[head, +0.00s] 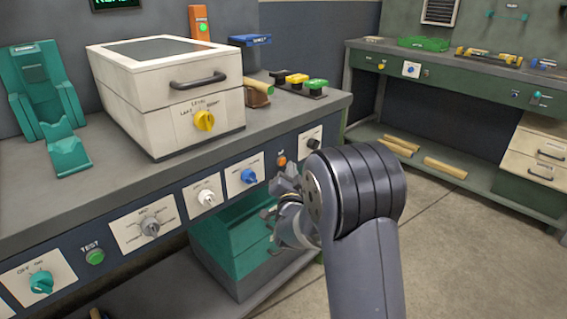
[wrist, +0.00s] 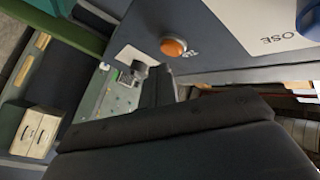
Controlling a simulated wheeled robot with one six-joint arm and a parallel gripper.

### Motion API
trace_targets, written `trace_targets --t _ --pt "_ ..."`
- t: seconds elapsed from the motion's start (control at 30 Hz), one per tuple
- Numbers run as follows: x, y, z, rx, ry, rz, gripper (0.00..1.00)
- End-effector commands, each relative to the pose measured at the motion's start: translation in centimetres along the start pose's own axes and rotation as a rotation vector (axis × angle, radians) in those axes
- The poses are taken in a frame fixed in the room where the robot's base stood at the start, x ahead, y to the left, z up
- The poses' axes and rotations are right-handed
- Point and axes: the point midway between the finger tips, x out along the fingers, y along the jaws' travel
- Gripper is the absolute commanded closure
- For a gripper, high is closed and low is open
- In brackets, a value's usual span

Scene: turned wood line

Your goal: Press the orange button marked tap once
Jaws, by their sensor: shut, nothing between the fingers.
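The orange button (head: 282,160) sits on the dark front panel of the bench, between the blue knob and a black knob. In the wrist view the orange button (wrist: 173,47) shows as a round domed cap beside a small white label, too small to read surely. My gripper (head: 284,181) is shut and empty, just below and in front of the button in the head view. A gap shows between them in the wrist view, where dark parts of my gripper (wrist: 158,84) lie below the button.
Along the same panel are a blue knob (head: 248,176), a white knob (head: 206,197), a grey knob (head: 150,227) and a green test button (head: 95,257). A black knob (head: 313,143) is to the right. A teal box (head: 235,255) stands beneath. Open floor lies to the right.

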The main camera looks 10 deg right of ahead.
Motion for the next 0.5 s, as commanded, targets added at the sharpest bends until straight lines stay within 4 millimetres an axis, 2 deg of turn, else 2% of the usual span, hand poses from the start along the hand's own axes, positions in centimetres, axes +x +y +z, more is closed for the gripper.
trace_targets --t 0.5 --pt "0.6 -0.46 0.42 0.0 0.0 0.0 1.0"
